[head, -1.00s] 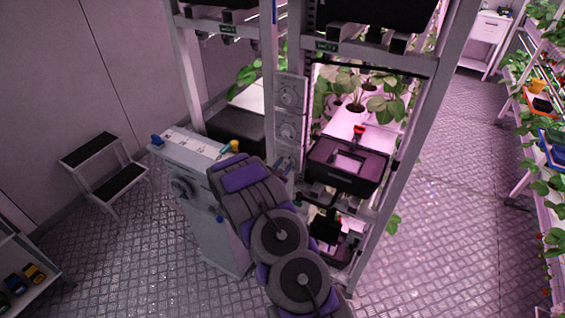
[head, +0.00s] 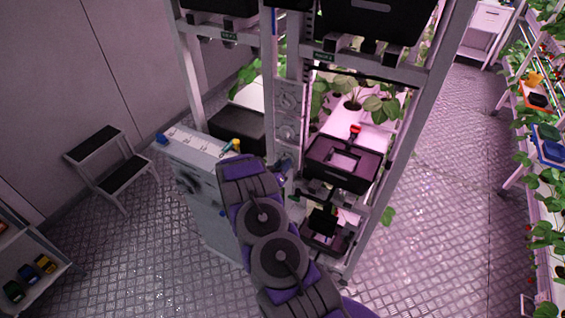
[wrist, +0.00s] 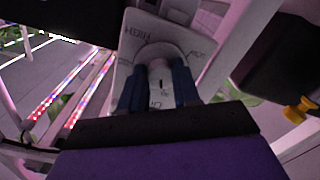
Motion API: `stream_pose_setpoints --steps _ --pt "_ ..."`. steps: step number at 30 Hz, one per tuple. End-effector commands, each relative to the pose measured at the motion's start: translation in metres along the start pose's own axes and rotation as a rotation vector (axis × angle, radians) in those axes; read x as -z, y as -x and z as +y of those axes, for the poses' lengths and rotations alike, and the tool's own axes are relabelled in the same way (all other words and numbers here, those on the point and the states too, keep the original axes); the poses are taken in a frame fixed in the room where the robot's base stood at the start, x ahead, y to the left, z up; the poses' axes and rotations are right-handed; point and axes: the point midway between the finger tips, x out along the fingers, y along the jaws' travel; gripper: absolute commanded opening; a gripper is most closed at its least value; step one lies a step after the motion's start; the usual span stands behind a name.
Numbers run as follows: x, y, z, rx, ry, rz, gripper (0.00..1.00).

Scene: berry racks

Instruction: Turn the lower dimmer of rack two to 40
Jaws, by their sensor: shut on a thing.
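The rack post carries a light vertical panel with round dials. An upper dial (head: 288,101) and another dial (head: 286,132) show in the head view. My gripper (head: 283,172) is at the post below these dials, mostly hidden by my purple and grey arm. In the wrist view, a pale dimmer plate (wrist: 140,48) with dark lettering, one word like "HIGH", fills the upper middle. My gripper's blue fingers (wrist: 158,84) are shut on a pale dimmer knob (wrist: 157,76), one on each side. A short dark mark shows on the knob. I cannot read its setting.
A grey cabinet (head: 203,185) stands left of the post and close to my arm. A black crate (head: 343,165) sits on the rack to the right. A step stool (head: 110,165) stands at the left. The floor aisle (head: 450,190) at the right is clear.

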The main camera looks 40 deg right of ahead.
Motion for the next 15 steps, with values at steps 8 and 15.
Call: stream_pose_setpoints --steps 8,15 --pt "0.0005 0.0012 -0.0022 0.004 0.091 -0.001 0.01" --pt "0.0003 0.0011 -0.0029 0.004 0.110 -0.001 0.01"
